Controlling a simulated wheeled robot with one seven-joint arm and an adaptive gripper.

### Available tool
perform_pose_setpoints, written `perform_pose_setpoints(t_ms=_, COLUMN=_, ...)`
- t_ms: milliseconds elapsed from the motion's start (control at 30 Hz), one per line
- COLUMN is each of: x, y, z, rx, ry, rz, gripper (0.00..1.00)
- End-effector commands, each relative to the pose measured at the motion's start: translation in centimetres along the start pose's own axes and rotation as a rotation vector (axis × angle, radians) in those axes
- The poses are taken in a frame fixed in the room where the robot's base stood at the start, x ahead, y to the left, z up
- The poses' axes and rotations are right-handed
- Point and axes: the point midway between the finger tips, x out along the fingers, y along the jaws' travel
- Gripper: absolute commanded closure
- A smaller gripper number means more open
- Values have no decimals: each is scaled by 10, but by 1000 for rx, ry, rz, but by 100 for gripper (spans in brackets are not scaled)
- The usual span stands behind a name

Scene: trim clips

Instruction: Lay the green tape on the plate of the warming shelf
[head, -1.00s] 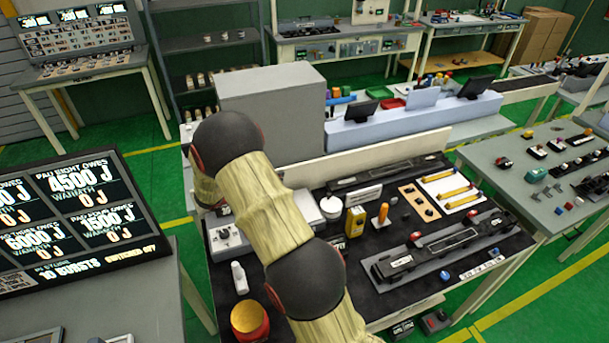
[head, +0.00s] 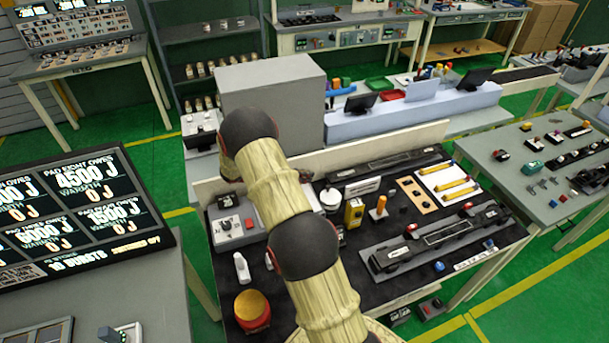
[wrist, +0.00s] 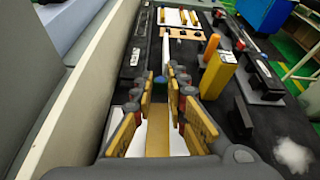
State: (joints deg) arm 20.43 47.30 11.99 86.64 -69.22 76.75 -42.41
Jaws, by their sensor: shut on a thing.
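My gripper (wrist: 161,86) shows in the wrist view above the black bench, with its yellow-padded fingers close together at the tips. A small dark blue-green piece (wrist: 160,80) shows between the tips. It looks like the green tape, but the fingers hide most of it. I cannot pick out the plate of the warming shelf with certainty in either view.
The black bench (head: 300,290) holds a grey control box (head: 237,222), a white bottle (head: 242,267), a red-and-yellow jar (head: 252,311), a yellow block (head: 353,215) and a long black fixture (head: 430,243). A pale upright panel (wrist: 85,85) runs close left of my gripper.

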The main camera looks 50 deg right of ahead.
Motion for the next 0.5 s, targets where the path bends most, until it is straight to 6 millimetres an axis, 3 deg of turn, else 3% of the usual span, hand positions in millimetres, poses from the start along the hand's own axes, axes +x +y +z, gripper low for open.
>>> perform_pose_setpoints(t_ms=500, x=12, y=4, z=-34, rx=4, ry=1, rz=15, gripper=100)
